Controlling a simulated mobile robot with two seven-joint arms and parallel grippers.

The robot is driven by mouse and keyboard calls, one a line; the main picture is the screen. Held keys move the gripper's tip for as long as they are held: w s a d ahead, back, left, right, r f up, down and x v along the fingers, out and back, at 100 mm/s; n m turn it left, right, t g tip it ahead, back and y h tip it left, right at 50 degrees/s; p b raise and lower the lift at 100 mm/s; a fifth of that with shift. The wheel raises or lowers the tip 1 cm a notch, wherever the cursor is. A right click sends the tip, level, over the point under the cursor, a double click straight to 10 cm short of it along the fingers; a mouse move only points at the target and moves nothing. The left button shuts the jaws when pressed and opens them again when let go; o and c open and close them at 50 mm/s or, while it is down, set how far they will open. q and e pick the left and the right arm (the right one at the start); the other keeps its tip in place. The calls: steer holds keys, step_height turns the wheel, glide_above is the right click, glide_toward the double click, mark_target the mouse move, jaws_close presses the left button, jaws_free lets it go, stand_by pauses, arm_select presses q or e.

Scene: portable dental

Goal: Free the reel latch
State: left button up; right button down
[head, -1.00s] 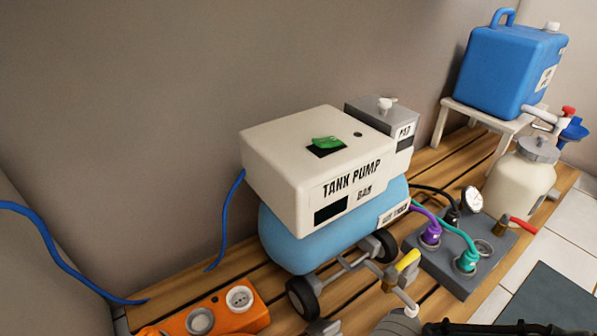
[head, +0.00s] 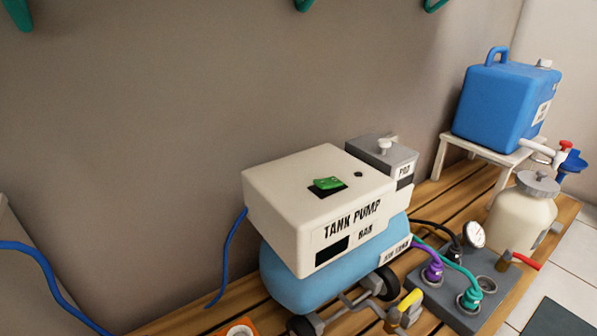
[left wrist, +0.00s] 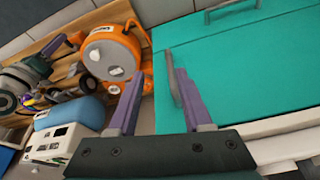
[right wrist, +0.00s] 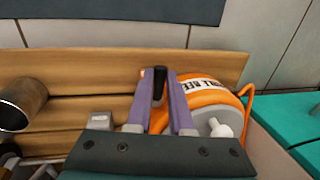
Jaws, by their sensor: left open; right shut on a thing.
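The orange reel (right wrist: 205,93) with a grey hub and white knob stands on the wooden slats in the right wrist view. It also shows in the left wrist view (left wrist: 122,50), left of my left gripper. My right gripper (right wrist: 160,76) is shut on a slim black upright piece (right wrist: 159,82), likely the reel latch, at the reel's left side. Its lower part is hidden between the fingers. My left gripper (left wrist: 158,76) is open and empty, in front of a teal cabinet (left wrist: 235,75). Neither gripper shows in the head view.
In the head view, a cream pump box (head: 300,215) sits on a blue tank (head: 300,270), beside a grey hose block (head: 455,300), a cream bottle (head: 520,212) and a blue jug (head: 500,105). A dark metal cylinder (right wrist: 22,102) lies left of my right gripper.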

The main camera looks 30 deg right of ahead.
steer(key=c, duration=0.8)
jaws_free()
steer(key=r+p, duration=0.3)
steer(key=d+r+p, duration=0.1)
steer(key=r+p, duration=0.2)
steer(key=d+r+p, duration=0.1)
steer(key=r+p, duration=0.2)
steer(key=shift+w+r, duration=0.1)
steer(key=shift+r, duration=0.3)
